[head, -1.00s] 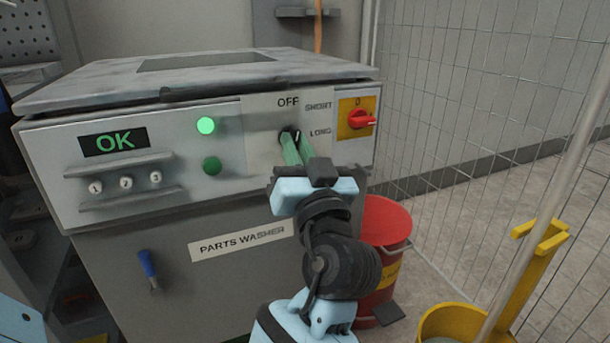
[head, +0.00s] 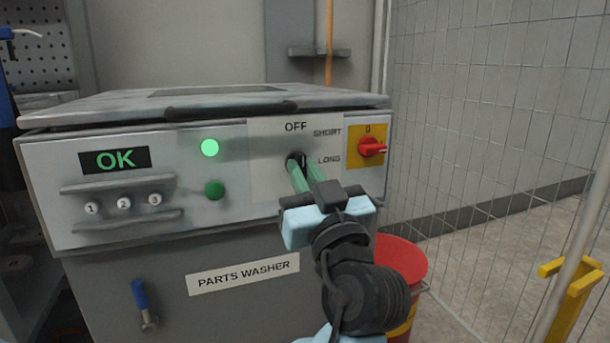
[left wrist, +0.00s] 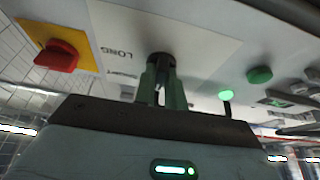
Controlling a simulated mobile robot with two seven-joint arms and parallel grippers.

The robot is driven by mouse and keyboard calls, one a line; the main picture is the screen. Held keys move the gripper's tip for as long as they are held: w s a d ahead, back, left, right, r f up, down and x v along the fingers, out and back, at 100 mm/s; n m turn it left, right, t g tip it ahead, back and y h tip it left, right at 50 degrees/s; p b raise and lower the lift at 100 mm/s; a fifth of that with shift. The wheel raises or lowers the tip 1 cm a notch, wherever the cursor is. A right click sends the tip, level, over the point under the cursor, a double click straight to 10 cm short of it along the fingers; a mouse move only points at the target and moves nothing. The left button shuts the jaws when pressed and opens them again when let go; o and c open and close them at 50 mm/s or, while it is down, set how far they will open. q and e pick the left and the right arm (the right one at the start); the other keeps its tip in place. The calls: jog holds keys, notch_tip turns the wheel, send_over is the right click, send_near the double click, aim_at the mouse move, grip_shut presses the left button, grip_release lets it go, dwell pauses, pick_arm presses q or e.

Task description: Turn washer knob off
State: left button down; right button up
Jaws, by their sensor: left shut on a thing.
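The parts washer's front panel (head: 240,210) faces me. Its black selector knob (head: 296,160) sits below the OFF label (head: 296,126), with SHORT and LONG printed to its right. My left gripper (head: 304,172) has its green fingers shut on the knob and hides part of it. In the left wrist view the knob (left wrist: 161,60) shows between the fingertips, with a pale pointer line on it. I cannot tell for sure which label the pointer faces. My right gripper is not in view.
A red switch on a yellow plate (head: 371,147) is right of the knob. A lit green lamp (head: 209,148), a green button (head: 214,189) and an OK display (head: 115,160) are to the left. A red bin (head: 402,262) and wire fence (head: 500,110) stand at the right.

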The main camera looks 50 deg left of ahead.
pick_arm(q)
jog(key=c, duration=1.5)
grip_release()
jog(key=shift+o, duration=0.2)
jog(key=p+v, duration=0.1)
jog(key=v, duration=0.7)
jog(key=shift+a, duration=0.1)
